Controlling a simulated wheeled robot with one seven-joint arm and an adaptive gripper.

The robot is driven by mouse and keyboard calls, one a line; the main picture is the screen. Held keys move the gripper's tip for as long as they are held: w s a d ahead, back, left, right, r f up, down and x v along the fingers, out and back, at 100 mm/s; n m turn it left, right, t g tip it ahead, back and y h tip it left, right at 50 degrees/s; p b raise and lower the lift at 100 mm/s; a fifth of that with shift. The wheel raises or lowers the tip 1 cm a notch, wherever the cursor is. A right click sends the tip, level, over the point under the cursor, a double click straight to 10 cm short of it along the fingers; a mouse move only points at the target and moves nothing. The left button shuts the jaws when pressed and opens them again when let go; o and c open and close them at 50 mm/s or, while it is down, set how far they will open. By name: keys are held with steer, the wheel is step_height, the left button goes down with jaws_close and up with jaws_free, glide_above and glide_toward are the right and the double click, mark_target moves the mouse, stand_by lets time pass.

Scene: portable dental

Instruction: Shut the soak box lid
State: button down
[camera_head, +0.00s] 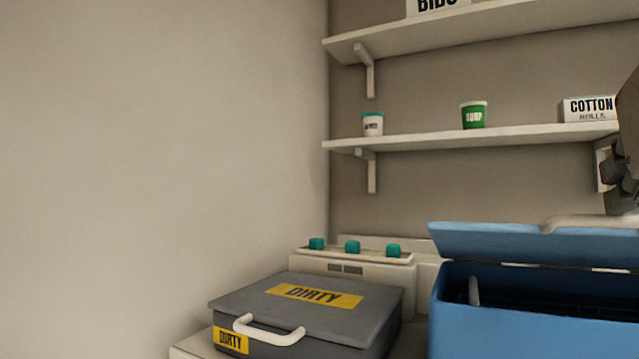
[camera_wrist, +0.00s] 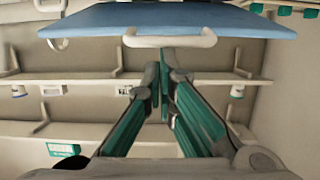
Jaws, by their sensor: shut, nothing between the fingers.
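The soak box (camera_head: 530,335) is a blue box at the lower right of the head view, cut off by the frame edge. Its blue lid (camera_head: 490,240) stands raised, with a dark gap between lid and box and the inside showing. A pale handle (camera_head: 590,222) is on the lid's edge. In the wrist view the lid (camera_wrist: 200,18) fills the top, with its handle (camera_wrist: 170,41) just beyond my fingertips. My gripper (camera_wrist: 165,72) has green-padded fingers, shut and empty, close to the handle; contact cannot be told. In the head view dark parts of my arm show at the right edge.
A grey box marked DIRTY (camera_head: 300,305) sits left of the soak box. A pale unit with teal knobs (camera_head: 352,262) is behind it. Wall shelves (camera_head: 480,138) above hold cups (camera_head: 473,115) and a cotton rolls box (camera_head: 588,109). Bare wall lies at left.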

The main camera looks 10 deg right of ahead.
step_height(320, 180, down, 10)
steer(key=s+a+b, duration=0.1)
steer(key=s+b, duration=0.1)
steer(key=b, duration=0.1)
steer(key=shift+s+a+f+b, duration=0.15)
steer(key=shift+a+b, duration=0.1)
steer(key=shift+b, duration=0.15)
stand_by(1.1)
